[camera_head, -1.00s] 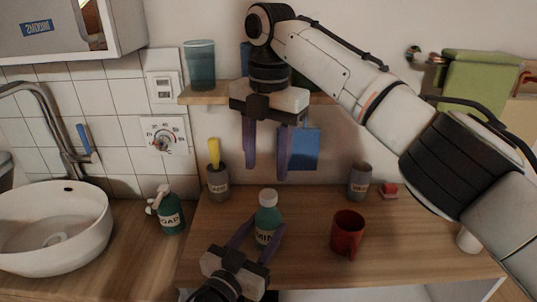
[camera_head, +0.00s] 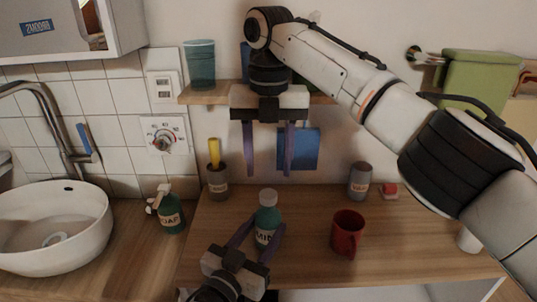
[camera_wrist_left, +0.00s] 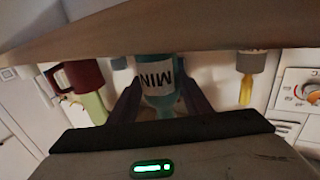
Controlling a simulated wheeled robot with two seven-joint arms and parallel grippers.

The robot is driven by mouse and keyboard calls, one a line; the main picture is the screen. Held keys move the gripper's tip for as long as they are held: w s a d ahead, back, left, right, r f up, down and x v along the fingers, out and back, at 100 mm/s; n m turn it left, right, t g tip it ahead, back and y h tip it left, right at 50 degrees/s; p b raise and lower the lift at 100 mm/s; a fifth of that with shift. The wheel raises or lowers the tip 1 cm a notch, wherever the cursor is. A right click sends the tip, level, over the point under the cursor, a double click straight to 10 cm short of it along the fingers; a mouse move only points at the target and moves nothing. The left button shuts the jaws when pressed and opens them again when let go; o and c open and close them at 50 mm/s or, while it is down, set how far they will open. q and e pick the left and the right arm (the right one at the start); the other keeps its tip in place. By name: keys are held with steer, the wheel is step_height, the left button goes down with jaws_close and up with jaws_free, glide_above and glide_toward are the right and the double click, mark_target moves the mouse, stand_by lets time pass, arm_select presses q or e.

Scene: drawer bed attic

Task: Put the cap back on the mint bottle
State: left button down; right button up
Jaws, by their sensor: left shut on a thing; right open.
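The mint bottle (camera_head: 265,216), teal with a white label, stands upright on the wooden counter; it also shows upside down in the left wrist view (camera_wrist_left: 158,82). My left gripper (camera_head: 262,238) is shut on its body from the front, a finger on each side. A pale grey-white piece (camera_head: 268,195) tops the bottle; I cannot tell whether it is the cap or the bare neck. My right gripper (camera_head: 269,165) points down, open and empty, its fingertips above the bottle top and apart from it. I see no separate cap that I can identify.
A red mug (camera_head: 347,233) stands right of the bottle. A grey cup (camera_head: 360,181) and a small red object (camera_head: 390,190) are behind it. A brush holder (camera_head: 217,183) and soap bottle (camera_head: 170,211) stand left. A shelf (camera_head: 207,97) hangs behind my right gripper.

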mark_target(269, 194)
arm_select(q)
steer(key=shift+f, duration=0.1)
arm_select(e)
step_height(269, 194, down, 7)
steer(key=shift+r, duration=0.2)
steer(key=shift+c, duration=0.5)
steer(key=c, duration=1)
